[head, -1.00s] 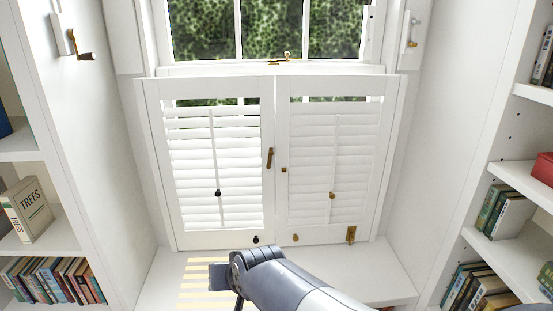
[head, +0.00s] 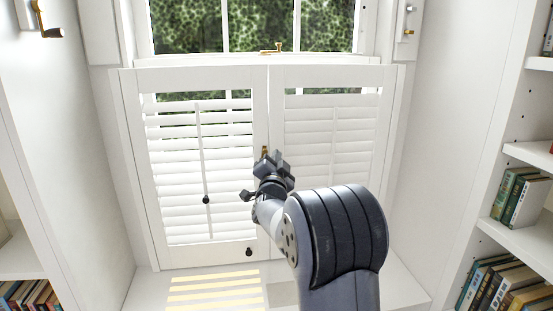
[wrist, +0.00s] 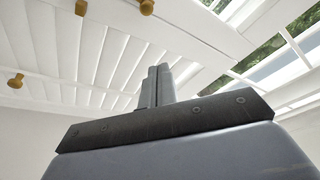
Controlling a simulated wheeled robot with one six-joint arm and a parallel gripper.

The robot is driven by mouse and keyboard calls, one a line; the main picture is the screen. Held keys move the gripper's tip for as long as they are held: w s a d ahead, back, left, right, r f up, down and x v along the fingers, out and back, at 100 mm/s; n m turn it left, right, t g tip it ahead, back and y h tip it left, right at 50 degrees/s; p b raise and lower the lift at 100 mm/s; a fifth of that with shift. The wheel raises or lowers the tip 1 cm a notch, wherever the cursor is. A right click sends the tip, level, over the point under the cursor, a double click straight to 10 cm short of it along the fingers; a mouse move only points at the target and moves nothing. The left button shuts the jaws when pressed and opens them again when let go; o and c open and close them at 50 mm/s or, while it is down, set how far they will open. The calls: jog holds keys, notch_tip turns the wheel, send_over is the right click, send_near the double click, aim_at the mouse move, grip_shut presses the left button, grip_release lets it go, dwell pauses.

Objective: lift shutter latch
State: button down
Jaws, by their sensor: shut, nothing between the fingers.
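Two white louvred shutters, the left one (head: 158,232) and the right one (head: 377,130), meet in the middle below the window. A brass latch (head: 264,151) sits on the left shutter's inner edge; only its top shows, the rest hidden behind my gripper. My gripper (head: 269,160) is at the latch's height, in front of it; I cannot tell whether they touch. In the wrist view my gripper (wrist: 155,85) has its fingers together with nothing between them. Brass fittings show there at the top (wrist: 81,8) and left (wrist: 15,81), clear of the fingertips.
A brass window catch (head: 278,47) is above the shutters. Dark knobs (head: 206,199) are on the left shutter. A crank handle (head: 52,32) is on the left wall. Bookshelves (head: 525,152) stand at the right. My arm hides much of the lower right shutter.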

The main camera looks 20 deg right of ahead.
aim_at(263, 152)
jog(key=w+p, duration=0.1)
jog(key=w, duration=0.1)
jog(key=w+p, duration=0.2)
jog(key=w, duration=0.1)
jog(key=w+d+p, duration=0.1)
jog(key=w, duration=0.2)
jog(key=shift+d+f, duration=0.1)
jog(key=shift+w+a+f, duration=0.1)
jog(key=shift+a+f, duration=0.1)
jog(key=shift+f, duration=0.15)
jog(key=shift+f, duration=0.1)
jog(key=a+n+b, duration=0.1)
jog(key=n+b, duration=0.1)
jog(key=a+n+t+y+b, duration=0.1)
jog(key=n+b, duration=0.1)
jog(key=b, duration=0.1)
jog(key=shift+w, duration=0.2)
jog(key=shift+a+r+n+b, duration=0.2)
jog(key=shift+a+n+b, duration=0.15)
jog(key=shift+n, duration=0.25)
